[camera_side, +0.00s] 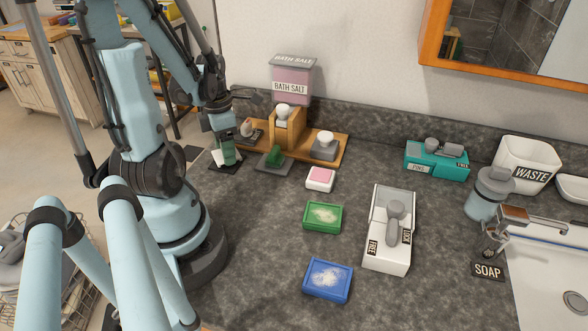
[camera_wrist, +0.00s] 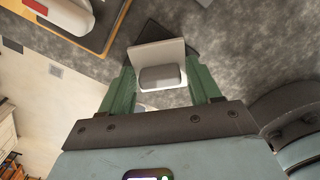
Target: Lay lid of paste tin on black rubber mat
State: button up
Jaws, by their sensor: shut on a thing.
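My gripper (camera_wrist: 160,82) is shut on the grey knob of a pale square lid (camera_wrist: 150,54). The knob sits between the two green fingers. In the side view my gripper (camera_side: 228,158) is low at the back left of the counter. The lid's pale edge (camera_side: 217,157) shows beside the fingers, over or on the black mat (camera_side: 223,168). In the wrist view the mat (camera_wrist: 180,46) shows from under the lid, which hides much of it. I cannot tell whether the lid touches the mat. A small white tin (camera_side: 320,179) with pink contents stands open to the right.
A wooden stand (camera_side: 333,160) with knobbed items is behind, under a bath salt box (camera_side: 291,84). A dark square with a green piece (camera_side: 274,158) lies just right of my gripper. Green (camera_side: 322,217) and blue (camera_side: 328,280) tins and a white box (camera_side: 390,235) are further right.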

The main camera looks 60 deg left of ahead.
jog(key=shift+f, duration=0.5)
jog(key=shift+f, duration=0.1)
jog(key=o, duration=1)
